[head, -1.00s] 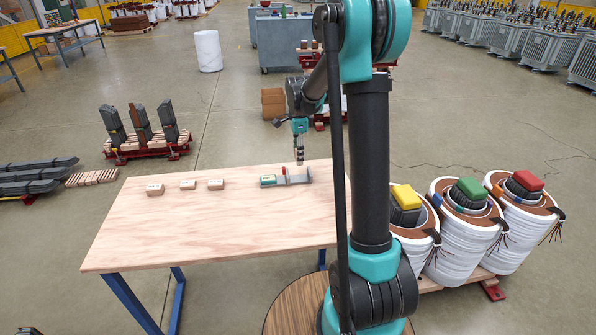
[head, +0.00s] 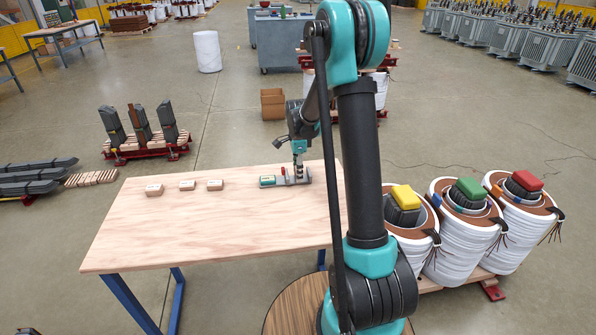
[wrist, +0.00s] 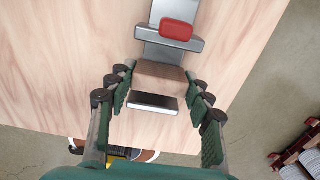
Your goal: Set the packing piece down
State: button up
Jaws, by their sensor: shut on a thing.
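My gripper (head: 300,174) is over the right part of a grey fixture (head: 270,182) on the wooden table. In the wrist view its green fingers (wrist: 158,98) are shut on the sides of a packing piece (wrist: 160,76), a brown wooden block. The block lies between a red-topped grey crosspiece (wrist: 180,31) and a dark-edged grey plate (wrist: 153,102). The fixture's long grey bar (wrist: 163,54) shows beside the block. The block's underside is hidden, so I cannot tell whether it touches the fixture. The fingers largely hide the block in the head view.
Three small wooden blocks (head: 187,185) stand in a row at the table's left. The front of the table (head: 220,225) is clear. White coils (head: 464,238) with yellow, green and red tops stand to the right. My arm blocks some of the view.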

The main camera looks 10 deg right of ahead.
jog(key=o, duration=1)
jog(key=shift+o, duration=0.2)
notch_tip(320, 180, up, 12)
jog(key=s+d+f+n+t, duration=0.1)
jog(key=s+f+n, duration=0.1)
jog(key=s+n, duration=0.4)
jog(key=s+d+f+n+t, duration=0.1)
jog(key=s+f+n, duration=0.2)
jog(key=s, duration=1.1)
jog(key=s+d+f+n+t, duration=0.2)
jog(key=s+f+n, duration=0.1)
jog(key=s+n, duration=0.6)
jog(key=shift+s+f, duration=0.15)
jog(key=shift+s, duration=0.6)
